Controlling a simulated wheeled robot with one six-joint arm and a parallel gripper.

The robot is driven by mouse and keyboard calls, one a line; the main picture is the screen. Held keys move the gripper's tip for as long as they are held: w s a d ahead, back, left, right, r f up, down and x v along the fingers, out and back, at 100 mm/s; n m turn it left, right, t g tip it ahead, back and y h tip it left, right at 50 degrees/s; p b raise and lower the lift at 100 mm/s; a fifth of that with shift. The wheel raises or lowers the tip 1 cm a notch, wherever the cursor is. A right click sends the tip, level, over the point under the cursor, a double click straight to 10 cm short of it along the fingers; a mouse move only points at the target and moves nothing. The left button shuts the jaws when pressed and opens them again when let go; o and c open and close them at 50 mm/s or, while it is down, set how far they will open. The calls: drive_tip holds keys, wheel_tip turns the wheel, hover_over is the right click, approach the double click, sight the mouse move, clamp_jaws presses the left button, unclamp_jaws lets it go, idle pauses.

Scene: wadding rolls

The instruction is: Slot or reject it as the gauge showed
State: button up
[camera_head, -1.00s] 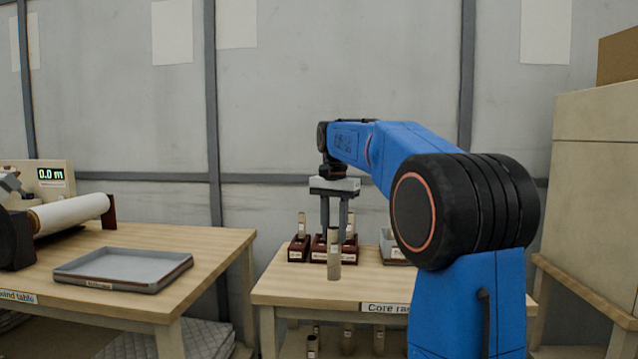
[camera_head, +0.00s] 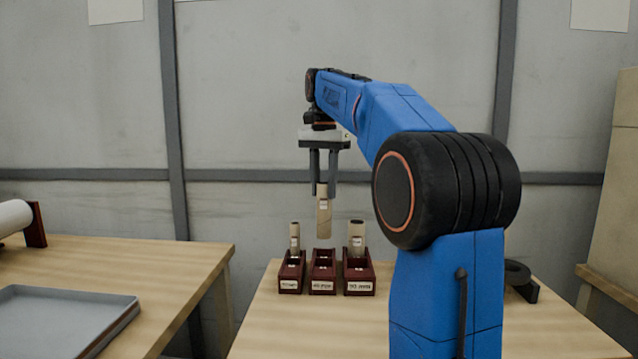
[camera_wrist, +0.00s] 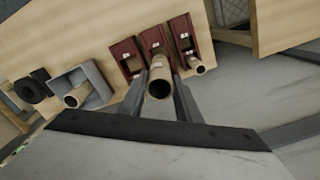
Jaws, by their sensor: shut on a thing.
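My gripper (camera_head: 323,192) is shut on a tan cardboard core (camera_head: 323,217) with a small pale label. The core hangs upright above the table, in line with the middle dark red holder (camera_head: 322,288). The left dark red holder (camera_head: 290,287) has a thin core (camera_head: 295,238) with a black top standing at it. The right holder (camera_head: 359,288) has a thicker core (camera_head: 357,240) at it. The middle holder shows no core. In the wrist view the held core (camera_wrist: 160,85) points its open end at the camera, between the fingers.
A grey bin (camera_wrist: 98,82) with a core (camera_wrist: 75,97) in it shows in the wrist view; my arm hides it in the head view. A black ring-shaped thing (camera_head: 520,278) lies at the table's right. A grey tray (camera_head: 65,310) sits on the left table.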

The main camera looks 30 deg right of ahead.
sight(324, 227)
drive_tip(key=shift+f, duration=5.8)
drive_tip(key=o, duration=0.9)
wheel_tip(324, 227, up, 17)
drive_tip(key=shift+r, duration=0.15)
